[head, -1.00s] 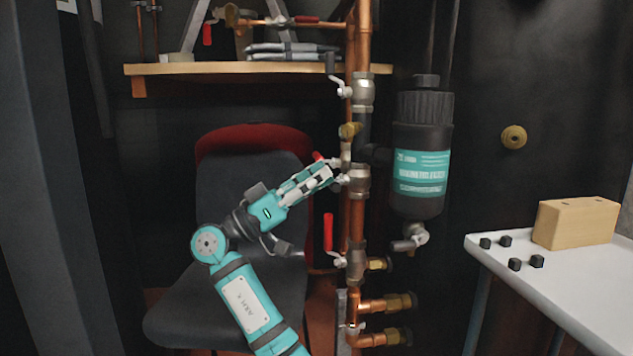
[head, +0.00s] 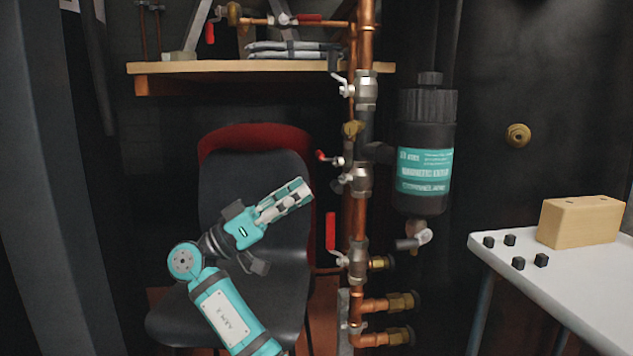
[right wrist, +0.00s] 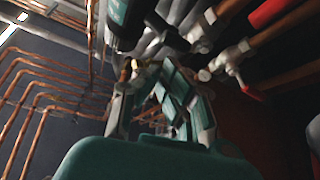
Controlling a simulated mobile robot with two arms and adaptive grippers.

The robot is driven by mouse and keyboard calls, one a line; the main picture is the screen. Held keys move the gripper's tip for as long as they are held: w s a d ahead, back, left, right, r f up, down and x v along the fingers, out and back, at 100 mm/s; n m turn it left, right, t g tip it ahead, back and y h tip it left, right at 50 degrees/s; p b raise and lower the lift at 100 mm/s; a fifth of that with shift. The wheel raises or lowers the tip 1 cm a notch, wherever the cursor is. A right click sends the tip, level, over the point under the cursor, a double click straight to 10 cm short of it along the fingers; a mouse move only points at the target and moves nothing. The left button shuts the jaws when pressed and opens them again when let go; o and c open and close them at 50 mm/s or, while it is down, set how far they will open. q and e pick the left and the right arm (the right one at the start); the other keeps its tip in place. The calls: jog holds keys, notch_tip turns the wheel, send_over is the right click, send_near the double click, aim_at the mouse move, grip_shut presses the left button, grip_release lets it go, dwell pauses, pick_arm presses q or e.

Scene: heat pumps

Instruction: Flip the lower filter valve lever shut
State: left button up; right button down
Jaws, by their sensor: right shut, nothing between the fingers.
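The black filter (head: 424,150) with a teal label hangs right of the copper pipe. The lower filter valve (head: 361,179) is a silver body on the pipe, level with the filter's label. Its dark-ended lever (head: 338,185) is short in this view and sticks out to the left; its exact angle is hard to tell. My right gripper (head: 303,188) is shut and empty, left of that lever and apart from it. The right wrist view shows its fingers (right wrist: 165,85) too, with pipes and valves beyond them. My left gripper is not in view.
The upper valve (head: 365,90) has a raised dark lever (head: 333,62). A small red lever (head: 325,156) sits just above the lower filter valve, and a long red lever (head: 331,231) stands below it. A chair (head: 265,175) is behind my arm. A white table (head: 575,285) stands right.

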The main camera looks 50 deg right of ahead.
jog(key=v, duration=0.7)
jog(key=shift+r, duration=0.2)
